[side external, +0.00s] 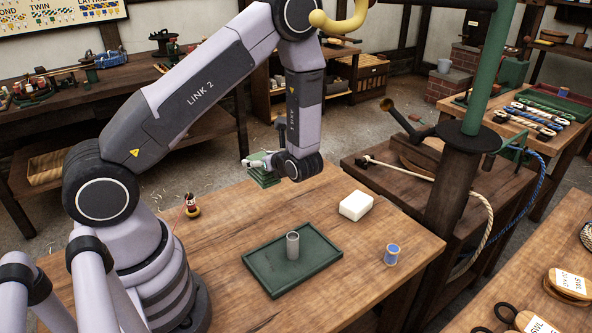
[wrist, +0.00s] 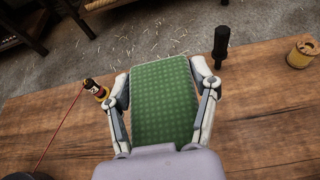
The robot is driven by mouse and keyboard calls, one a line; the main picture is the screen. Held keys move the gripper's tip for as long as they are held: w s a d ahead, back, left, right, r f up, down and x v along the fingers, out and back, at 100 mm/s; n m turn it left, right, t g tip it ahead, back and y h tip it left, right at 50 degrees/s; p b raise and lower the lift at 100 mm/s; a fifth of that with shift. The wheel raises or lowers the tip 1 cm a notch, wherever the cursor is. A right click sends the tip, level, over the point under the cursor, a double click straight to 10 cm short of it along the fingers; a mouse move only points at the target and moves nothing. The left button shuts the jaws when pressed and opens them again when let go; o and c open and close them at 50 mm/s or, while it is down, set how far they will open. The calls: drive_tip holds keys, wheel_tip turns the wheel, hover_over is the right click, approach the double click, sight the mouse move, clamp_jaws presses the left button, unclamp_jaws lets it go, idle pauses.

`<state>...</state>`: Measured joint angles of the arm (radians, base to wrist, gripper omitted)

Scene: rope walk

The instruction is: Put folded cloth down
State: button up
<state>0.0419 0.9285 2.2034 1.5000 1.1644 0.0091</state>
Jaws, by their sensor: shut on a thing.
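The folded cloth (wrist: 163,105) is green with a pattern of small light dots. In the wrist view it fills the space between the two fingers of my gripper (wrist: 163,76), which are shut on its sides. In the side view the cloth (side external: 264,179) shows as a small green block by my gripper (side external: 259,161), near the far edge of the wooden table (side external: 345,280). My wrist hides part of it there. I cannot tell whether its underside touches the table.
A dark green tray (side external: 256,268) holds an upright grey cylinder (side external: 293,245). A white block (side external: 356,206) and a blue spool (side external: 391,255) stand to its right. A small reel (wrist: 97,89) with red thread, a black cylinder (wrist: 221,45) and a wooden spool (wrist: 302,52) surround the cloth.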

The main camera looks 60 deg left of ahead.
drive_tip(key=d, duration=0.3)
drive_tip(key=shift+w+d+r, duration=0.1)
drive_tip(key=shift+w+r, duration=0.2)
drive_tip(key=shift+w+f, duration=0.25)
drive_tip(key=shift+w, duration=0.3)
drive_tip(key=w+a+f, duration=0.1)
drive_tip(key=w+f, duration=0.1)
drive_tip(key=w, duration=0.1)
drive_tip(key=w+a+f, duration=0.2)
drive_tip(key=w+f, duration=0.1)
drive_tip(key=w, duration=0.1)
drive_tip(key=w+a+f, duration=0.1)
drive_tip(key=w+f, duration=0.2)
drive_tip(key=w, duration=0.1)
drive_tip(key=shift+a+f, duration=0.2)
drive_tip(key=shift+f, duration=0.05)
drive_tip(key=shift+w+a+f, duration=0.1)
drive_tip(key=shift+w+f, duration=0.05)
drive_tip(key=shift+f, duration=0.8)
drive_tip(key=shift+w+a+f, duration=0.1)
drive_tip(key=shift+w+f, duration=0.05)
drive_tip(key=shift+f, duration=0.8)
drive_tip(key=shift+f, duration=0.1)
drive_tip(key=o, duration=1.2)
